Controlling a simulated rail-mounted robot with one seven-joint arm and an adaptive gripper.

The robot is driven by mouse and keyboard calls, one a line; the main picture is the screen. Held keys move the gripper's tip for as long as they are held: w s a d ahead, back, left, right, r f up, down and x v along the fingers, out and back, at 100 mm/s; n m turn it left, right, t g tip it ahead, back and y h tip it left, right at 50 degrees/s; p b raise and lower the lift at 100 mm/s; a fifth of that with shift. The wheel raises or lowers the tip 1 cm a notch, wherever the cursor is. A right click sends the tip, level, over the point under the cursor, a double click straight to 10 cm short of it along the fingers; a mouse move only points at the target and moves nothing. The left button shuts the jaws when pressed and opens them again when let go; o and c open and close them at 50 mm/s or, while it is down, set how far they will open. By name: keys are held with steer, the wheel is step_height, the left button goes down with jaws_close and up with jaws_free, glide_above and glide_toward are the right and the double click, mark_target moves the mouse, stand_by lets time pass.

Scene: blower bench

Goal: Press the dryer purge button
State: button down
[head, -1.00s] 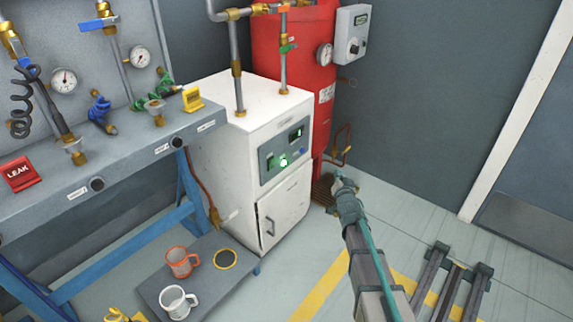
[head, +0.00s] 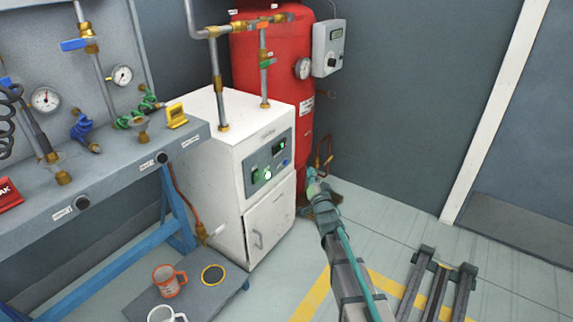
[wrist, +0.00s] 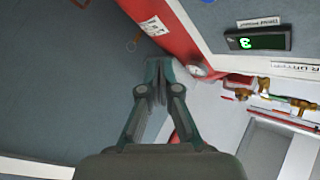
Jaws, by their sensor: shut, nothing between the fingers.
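The dryer is a white cabinet (head: 225,150) in the middle of the head view. Its grey panel (head: 254,188) carries a lit green display (head: 279,148), a green-lit control (head: 267,174) and a small blue button (head: 285,163). I cannot read which one is marked purge. My gripper (head: 312,174) is shut and empty, just right of the cabinet's front in the picture and apart from the panel. In the wrist view the closed fingertips (wrist: 158,64) point past the panel's edge. The display (wrist: 258,40) with its dew point label shows at upper right there.
A red tank (head: 262,60) with a gauge and grey control box (head: 328,48) stands behind the dryer. Pipes rise from the dryer's top. A workbench (head: 110,175) is at left, with mugs on a low board (head: 225,295). Floor at right is open except for dark rails (head: 437,285).

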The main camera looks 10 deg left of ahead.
mark_target(285, 162)
steer(key=w+a+b, duration=0.2)
steer(key=w+a, duration=0.1)
steer(key=a, duration=0.4)
steer(key=shift+w, duration=0.3)
steer(key=shift+a, duration=0.2)
stand_by(1.1)
steer(key=shift+w+a, duration=0.15)
steer(key=shift+a, duration=0.1)
steer(key=shift+w+a, duration=0.2)
steer(key=shift+a, duration=0.15)
stand_by(1.0)
steer(key=shift+s+d, duration=0.1)
steer(key=shift+s+d+b, duration=0.3)
steer(key=shift+d+b, duration=0.05)
steer(key=shift+d, duration=0.25)
